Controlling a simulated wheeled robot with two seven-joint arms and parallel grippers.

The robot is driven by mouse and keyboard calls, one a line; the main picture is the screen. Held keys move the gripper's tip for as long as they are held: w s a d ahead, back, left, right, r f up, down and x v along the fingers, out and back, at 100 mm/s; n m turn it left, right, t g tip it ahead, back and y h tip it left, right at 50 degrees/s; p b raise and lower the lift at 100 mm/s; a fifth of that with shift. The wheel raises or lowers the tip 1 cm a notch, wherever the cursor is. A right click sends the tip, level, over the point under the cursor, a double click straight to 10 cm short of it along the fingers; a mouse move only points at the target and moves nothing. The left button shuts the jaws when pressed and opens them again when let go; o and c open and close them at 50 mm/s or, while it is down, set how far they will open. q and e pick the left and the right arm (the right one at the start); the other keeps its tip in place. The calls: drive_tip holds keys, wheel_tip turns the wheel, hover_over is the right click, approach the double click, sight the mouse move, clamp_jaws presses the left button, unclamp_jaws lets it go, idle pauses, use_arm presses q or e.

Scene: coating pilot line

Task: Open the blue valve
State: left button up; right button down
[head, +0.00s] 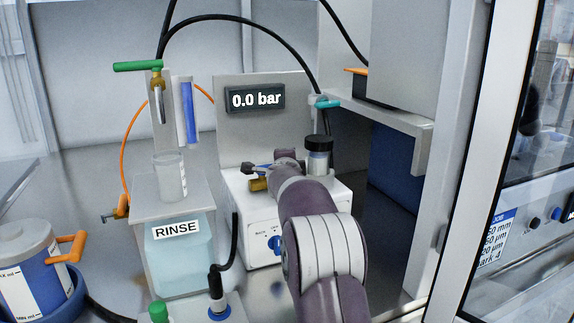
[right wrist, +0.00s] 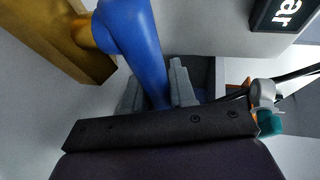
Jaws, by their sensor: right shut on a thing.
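The blue valve handle (right wrist: 142,48) is a long lever that runs down the right wrist view from a brass valve body (right wrist: 58,38). My right gripper (right wrist: 158,92) has its grey fingers on either side of the lever's lower end and is shut on it. In the head view my right gripper (head: 257,169) is just above the brass valve body (head: 258,184), at the white box's back left. The arm and gripper hide most of the handle there. My left gripper is in neither view.
A display reading 0.0 bar (head: 256,99) is on the grey panel behind. A dark-capped jar (head: 318,158) stands close right of my gripper. A RINSE container (head: 178,250), a green-handled valve (head: 138,66) and a white-and-blue pot (head: 28,262) are left.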

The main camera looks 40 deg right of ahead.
drive_tip(key=c, duration=1)
unclamp_jaws()
drive_tip(key=v, duration=1.2)
drive_tip(key=shift+s+a, duration=0.2)
drive_tip(key=shift+s, duration=0.15)
